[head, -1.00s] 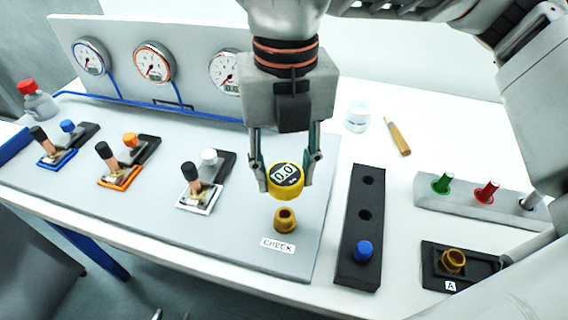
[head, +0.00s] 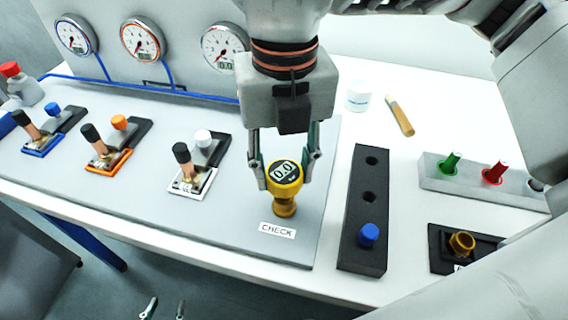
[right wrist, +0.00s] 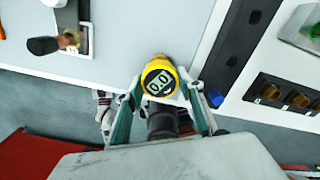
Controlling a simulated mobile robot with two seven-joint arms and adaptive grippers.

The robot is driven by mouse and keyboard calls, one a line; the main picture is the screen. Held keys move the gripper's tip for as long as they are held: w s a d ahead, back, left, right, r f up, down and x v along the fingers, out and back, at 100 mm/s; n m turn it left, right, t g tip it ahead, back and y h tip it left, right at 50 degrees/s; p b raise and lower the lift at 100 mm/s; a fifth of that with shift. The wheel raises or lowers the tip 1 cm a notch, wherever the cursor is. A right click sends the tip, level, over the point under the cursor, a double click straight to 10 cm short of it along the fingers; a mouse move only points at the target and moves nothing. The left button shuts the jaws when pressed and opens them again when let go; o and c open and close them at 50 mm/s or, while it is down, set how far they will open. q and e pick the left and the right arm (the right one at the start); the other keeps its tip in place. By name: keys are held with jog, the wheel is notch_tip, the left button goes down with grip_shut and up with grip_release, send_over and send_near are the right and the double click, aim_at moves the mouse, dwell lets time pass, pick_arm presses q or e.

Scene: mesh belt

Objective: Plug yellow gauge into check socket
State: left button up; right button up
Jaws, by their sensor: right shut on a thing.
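The yellow gauge (head: 285,174), with a round dark face reading 0.0, is upright between the fingers of my right gripper (head: 285,165), which is shut on it. It also shows in the right wrist view (right wrist: 160,80). The brass check socket (head: 285,209) is directly below the gauge, behind the CHECK label (head: 277,230). The gauge's lower end meets the socket's top in the head view; I cannot tell how deep it sits. The socket is hidden in the wrist view. My left gripper (head: 164,309) shows only its fingertips, apart, at the bottom edge.
A black block (head: 362,225) with holes and a blue plug stands just right of the socket. Several levered valves (head: 193,170) are left. A brass fitting (head: 462,243) and a grey rack (head: 475,178) with coloured plugs are at right. Dial gauges (head: 143,40) line the back panel.

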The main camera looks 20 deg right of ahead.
aim_at(284, 172)
pick_arm(q)
jog(key=shift+s+d+f, duration=0.1)
jog(key=shift+s+f, duration=0.3)
jog(key=shift+s, duration=0.1)
jog(key=shift+w, duration=0.35)
dwell(0.7)
dwell(0.3)
pick_arm(e)
jog(key=shift+f+b, duration=0.5)
pick_arm(q)
jog(key=shift+s+f, duration=0.6)
jog(key=shift+f, duration=0.1)
pick_arm(e)
jog(key=shift+f, duration=0.1)
pick_arm(q)
jog(key=shift+f+b, duration=0.4)
pick_arm(e)
jog(key=shift+f, duration=0.65)
pick_arm(q)
jog(key=shift+s+f, duration=0.1)
jog(key=shift+f, duration=0.2)
pick_arm(e)
jog(key=shift+f, duration=0.4)
jog(key=o, duration=1.3)
jog(key=shift+c, duration=0.2)
pick_arm(q)
jog(key=shift+s+f+g, duration=0.15)
jog(key=shift+s+g, duration=0.1)
jog(key=shift+g, duration=0.05)
